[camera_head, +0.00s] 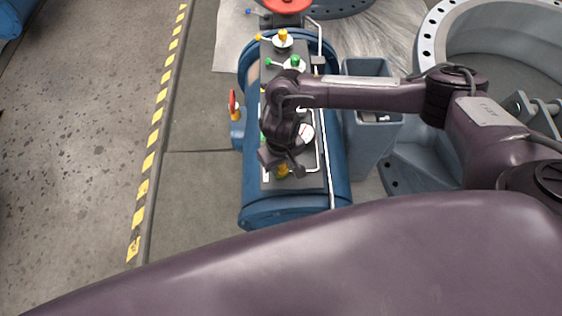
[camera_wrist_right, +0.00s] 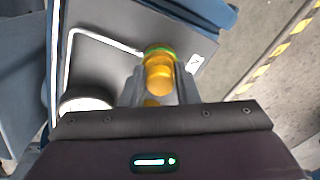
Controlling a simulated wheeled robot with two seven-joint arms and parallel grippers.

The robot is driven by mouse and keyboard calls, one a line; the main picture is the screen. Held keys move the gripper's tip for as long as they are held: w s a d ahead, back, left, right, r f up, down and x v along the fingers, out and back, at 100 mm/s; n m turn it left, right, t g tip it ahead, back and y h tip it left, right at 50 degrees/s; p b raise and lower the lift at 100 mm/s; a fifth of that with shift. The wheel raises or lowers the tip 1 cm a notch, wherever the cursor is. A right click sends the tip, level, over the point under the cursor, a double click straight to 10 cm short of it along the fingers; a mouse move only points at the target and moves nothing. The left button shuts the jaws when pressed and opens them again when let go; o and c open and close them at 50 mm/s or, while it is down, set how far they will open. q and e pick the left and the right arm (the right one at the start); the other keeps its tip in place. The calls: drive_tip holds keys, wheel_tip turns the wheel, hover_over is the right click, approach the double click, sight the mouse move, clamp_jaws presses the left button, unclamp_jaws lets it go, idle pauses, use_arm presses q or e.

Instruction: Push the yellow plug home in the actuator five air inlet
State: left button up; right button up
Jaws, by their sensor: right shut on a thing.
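My right gripper (camera_head: 283,161) points down at the near end of a dark grey panel on a blue cylindrical body. In the right wrist view its two grey fingers (camera_wrist_right: 161,84) are shut on the yellow plug (camera_wrist_right: 159,74). A green band (camera_wrist_right: 160,48) shows at the far end of the plug, close against the panel. In the head view only a bit of the yellow plug (camera_head: 283,171) shows below the gripper. I cannot tell how deep it sits, and the inlet's opening is hidden. My left gripper is not in view.
The grey panel (camera_head: 313,181) carries bent white pipes and a white dial (camera_head: 305,132) beside my gripper. Farther back are green (camera_head: 294,62) and yellow (camera_head: 283,36) fittings. A red lever (camera_head: 233,104) stands left. A grey bin (camera_head: 372,135) stands right. The floor at left is clear.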

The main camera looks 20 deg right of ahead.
drive_tip(key=o, duration=1.5)
drive_tip(key=shift+c, duration=0.2)
drive_tip(key=shift+r+p, duration=3.8)
drive_tip(key=shift+p, duration=1.1)
drive_tip(key=shift+f, duration=0.1)
